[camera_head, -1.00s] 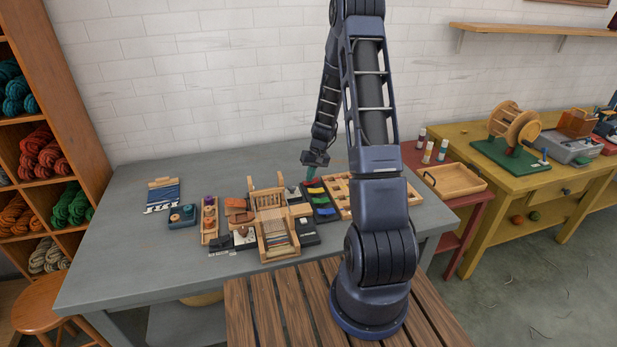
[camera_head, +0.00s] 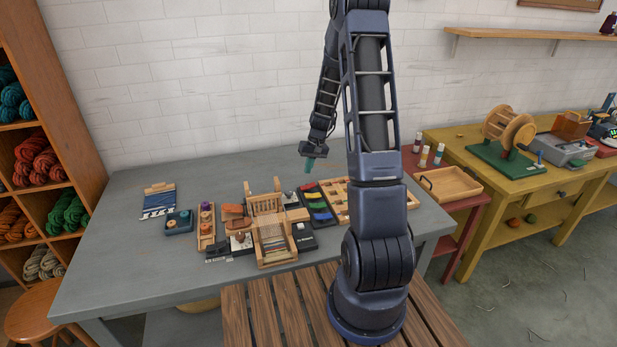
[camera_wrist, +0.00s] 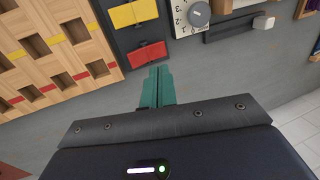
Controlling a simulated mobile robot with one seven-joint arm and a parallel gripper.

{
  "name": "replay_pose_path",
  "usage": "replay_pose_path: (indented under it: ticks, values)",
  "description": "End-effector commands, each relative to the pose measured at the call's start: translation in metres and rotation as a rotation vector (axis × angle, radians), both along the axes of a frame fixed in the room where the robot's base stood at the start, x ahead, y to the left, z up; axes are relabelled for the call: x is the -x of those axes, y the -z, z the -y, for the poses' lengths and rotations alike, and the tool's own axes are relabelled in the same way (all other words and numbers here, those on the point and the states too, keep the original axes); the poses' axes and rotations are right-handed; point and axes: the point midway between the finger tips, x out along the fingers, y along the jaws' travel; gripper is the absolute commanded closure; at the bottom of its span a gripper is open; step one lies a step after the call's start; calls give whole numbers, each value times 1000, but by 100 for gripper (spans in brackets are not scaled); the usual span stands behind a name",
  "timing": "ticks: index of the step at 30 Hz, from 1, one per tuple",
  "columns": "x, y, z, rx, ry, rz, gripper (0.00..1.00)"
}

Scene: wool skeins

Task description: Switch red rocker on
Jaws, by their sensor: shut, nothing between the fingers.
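The red rocker (camera_wrist: 147,54) sits at the near end of a dark switch strip in the wrist view, beside a yellow rocker (camera_wrist: 133,13). In the head view, the red rocker (camera_head: 308,187) is the rearmost of several coloured rockers on the strip. Which way it is tipped I cannot tell. My gripper (camera_head: 309,165) has teal fingers, pressed together and empty. It hangs above the back end of the strip, apart from it in the head view. In the wrist view my gripper (camera_wrist: 158,84) points at the red rocker, with its tips just below it in the picture.
A compartmented wooden tray (camera_wrist: 55,48) borders the strip. On the other side are a panel with a grey knob (camera_wrist: 198,14) and a slider with a white handle (camera_wrist: 262,22). A small wooden loom (camera_head: 277,241) stands left of the strip. The table (camera_head: 110,255) is clear behind the strip.

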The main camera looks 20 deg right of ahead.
Motion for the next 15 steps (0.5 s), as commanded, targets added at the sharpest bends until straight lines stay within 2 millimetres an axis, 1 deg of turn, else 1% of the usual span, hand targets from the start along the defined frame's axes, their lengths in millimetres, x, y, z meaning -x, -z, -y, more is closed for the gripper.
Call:
replay_pose_path:
  ticks: [1,6,12,15]
  values:
    - [-1,-11,0,1,-1,4,100]
    - [-1,-43,0,0,-1,4,100]
    - [-1,-68,0,0,0,2,100]
    - [0,-74,0,-1,-1,0,100]
